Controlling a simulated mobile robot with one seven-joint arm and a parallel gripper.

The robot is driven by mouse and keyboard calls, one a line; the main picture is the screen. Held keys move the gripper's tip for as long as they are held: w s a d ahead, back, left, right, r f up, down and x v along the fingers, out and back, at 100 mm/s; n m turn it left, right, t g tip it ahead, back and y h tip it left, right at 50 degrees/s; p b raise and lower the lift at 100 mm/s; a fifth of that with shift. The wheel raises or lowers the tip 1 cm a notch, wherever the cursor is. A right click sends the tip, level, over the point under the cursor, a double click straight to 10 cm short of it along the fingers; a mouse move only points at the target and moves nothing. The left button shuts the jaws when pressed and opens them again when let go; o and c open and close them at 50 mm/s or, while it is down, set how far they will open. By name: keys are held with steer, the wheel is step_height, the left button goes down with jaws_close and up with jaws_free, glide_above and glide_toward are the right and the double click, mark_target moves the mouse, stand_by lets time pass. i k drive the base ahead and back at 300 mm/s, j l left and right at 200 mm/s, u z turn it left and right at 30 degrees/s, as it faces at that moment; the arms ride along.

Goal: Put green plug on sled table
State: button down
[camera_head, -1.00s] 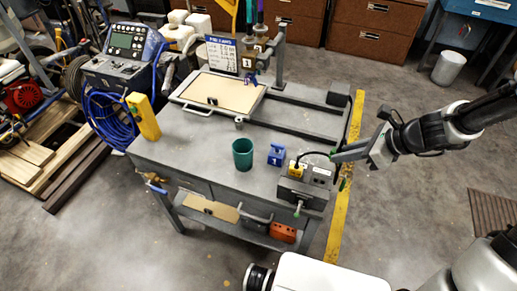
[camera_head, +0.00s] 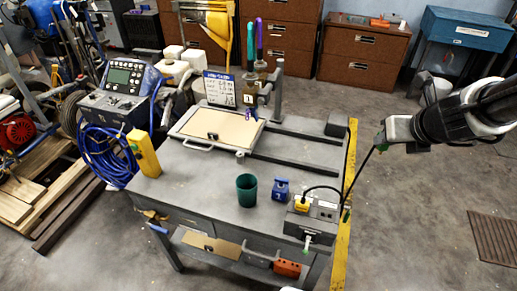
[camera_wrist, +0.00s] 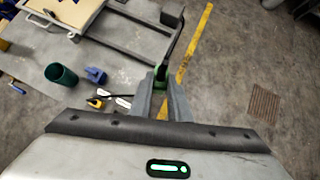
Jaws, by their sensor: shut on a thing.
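My gripper (camera_head: 381,142) is at the right in the head view, raised and clear of the bench's right side. In the wrist view my gripper (camera_wrist: 160,86) is shut on the green plug (camera_wrist: 160,74), which shows between the fingertips. A black cable runs from the held plug down toward the grey outlet box. The sled table (camera_head: 222,128), a tan board in a grey frame with a white handle, sits on rails at the back left of the bench. Part of it shows in the wrist view (camera_wrist: 66,10). A small dark item lies on its board.
On the bench stand a dark green cup (camera_head: 247,190), a blue block (camera_head: 281,189), the outlet box (camera_head: 318,211) with a yellow plug (camera_head: 302,203), and a yellow device (camera_head: 144,154). A black block (camera_head: 338,125) is at the rails' right end. Bottles stand behind the sled table.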

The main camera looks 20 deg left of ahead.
mark_target(204, 186)
steer(key=j+z, duration=0.1)
steer(key=j, duration=0.4)
steer(key=k+j, duration=0.1)
steer(key=j, duration=0.45)
steer(key=j+z, duration=0.15)
steer(key=j, duration=0.35)
steer(key=k+j+z, duration=0.1)
steer(key=j, duration=0.45)
steer(key=k+j, duration=0.1)
steer(key=j, duration=0.4)
steer(key=i+z, duration=0.05)
